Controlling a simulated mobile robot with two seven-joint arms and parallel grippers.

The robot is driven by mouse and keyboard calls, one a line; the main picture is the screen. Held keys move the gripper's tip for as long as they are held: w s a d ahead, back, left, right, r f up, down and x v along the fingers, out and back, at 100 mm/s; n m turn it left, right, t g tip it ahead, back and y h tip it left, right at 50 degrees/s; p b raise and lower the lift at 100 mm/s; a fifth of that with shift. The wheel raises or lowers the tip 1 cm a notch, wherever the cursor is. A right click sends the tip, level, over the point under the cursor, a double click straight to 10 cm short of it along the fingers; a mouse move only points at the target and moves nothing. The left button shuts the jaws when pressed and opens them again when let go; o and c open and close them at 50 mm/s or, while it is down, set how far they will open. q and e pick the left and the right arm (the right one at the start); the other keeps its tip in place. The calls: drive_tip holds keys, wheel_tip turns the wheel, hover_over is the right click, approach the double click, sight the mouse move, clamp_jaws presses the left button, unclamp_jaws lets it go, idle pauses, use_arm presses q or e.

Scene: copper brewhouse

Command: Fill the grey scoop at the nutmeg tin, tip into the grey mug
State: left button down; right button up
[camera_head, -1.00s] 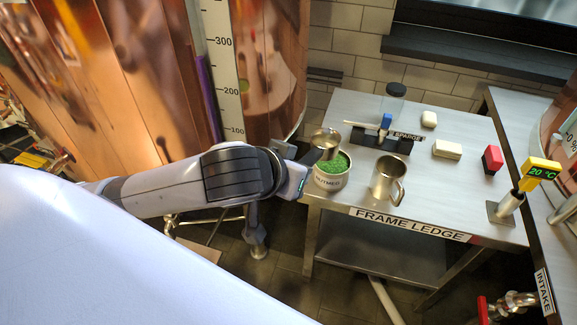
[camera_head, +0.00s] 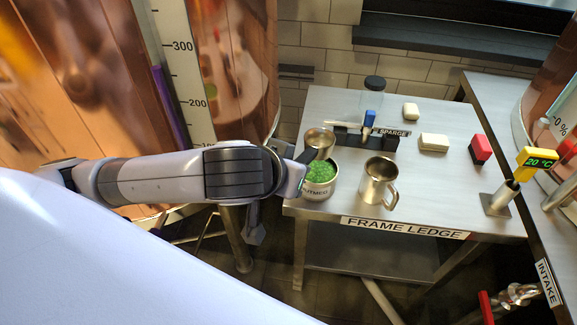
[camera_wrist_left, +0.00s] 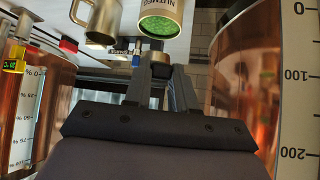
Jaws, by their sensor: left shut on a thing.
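My left gripper (camera_head: 307,156) is shut on the grey scoop (camera_head: 320,142). It holds the scoop mouth up at the far side of the nutmeg tin; I cannot tell whether they touch. The scoop's inside looks bare metal, but its bottom is hidden. The nutmeg tin (camera_head: 318,190) is pale, labelled and holds green grains. It stands at the ledge's front left corner. The grey mug (camera_head: 378,184) stands upright right of the tin, handle to the right. The left wrist view shows the gripper (camera_wrist_left: 165,85), the tin (camera_wrist_left: 160,12) and the mug (camera_wrist_left: 103,22). My right gripper is out of view.
Behind stand a dark rack (camera_head: 365,140) with a blue-handled tool and a dark-lidded jar (camera_head: 374,97). Pale blocks (camera_head: 433,142), a red block (camera_head: 480,149) and a yellow thermometer (camera_head: 533,158) are to the right. A copper vessel (camera_head: 235,70) rises behind my left arm.

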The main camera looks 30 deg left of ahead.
sight(306, 155)
use_arm(q)
drive_tip(key=w+p, duration=0.1)
drive_tip(key=r+g+p, duration=0.1)
drive_tip(key=shift+w+r+g+p, duration=0.15)
drive_tip(key=shift+w+g+p, duration=0.15)
drive_tip(key=shift+w, duration=0.05)
drive_tip(key=shift+w+d+r+g+p, duration=0.1)
drive_tip(key=shift+w+r+g+p, duration=0.15)
drive_tip(key=shift+w+g+p, duration=0.45)
drive_tip(key=shift+w+r+g+p, duration=0.15)
drive_tip(key=shift+w+g+p, duration=0.35)
drive_tip(key=shift+w+g, duration=0.65)
drive_tip(key=shift+g, duration=0.25)
drive_tip(key=shift+f+b, duration=0.55)
drive_tip(key=shift+f, duration=2.9)
